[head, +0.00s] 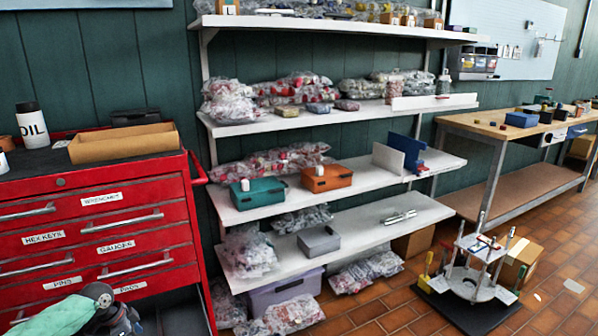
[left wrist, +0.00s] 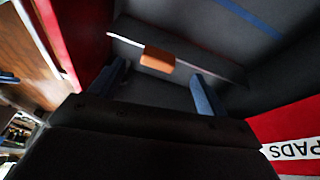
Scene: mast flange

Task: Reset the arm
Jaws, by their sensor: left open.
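My left arm comes into the head view at the lower left, in front of the red tool cabinet (head: 100,215); its fingertips do not show clearly there. In the left wrist view my left gripper (left wrist: 160,88) has two blue fingers spread apart with nothing held between them. Beyond the fingers, a small orange-brown block (left wrist: 157,60) lies on a dark surface beside a thin raised edge. Red panels flank this dark area, one with an upside-down PADS label (left wrist: 291,150). My right gripper is in neither view.
The shelf unit (head: 345,185) holds wrapped parts, a teal box (head: 258,194), an orange box (head: 327,178) and a grey box (head: 318,240). A workbench (head: 500,130) stands at right. A white fixture (head: 468,283) stands on a black floor base.

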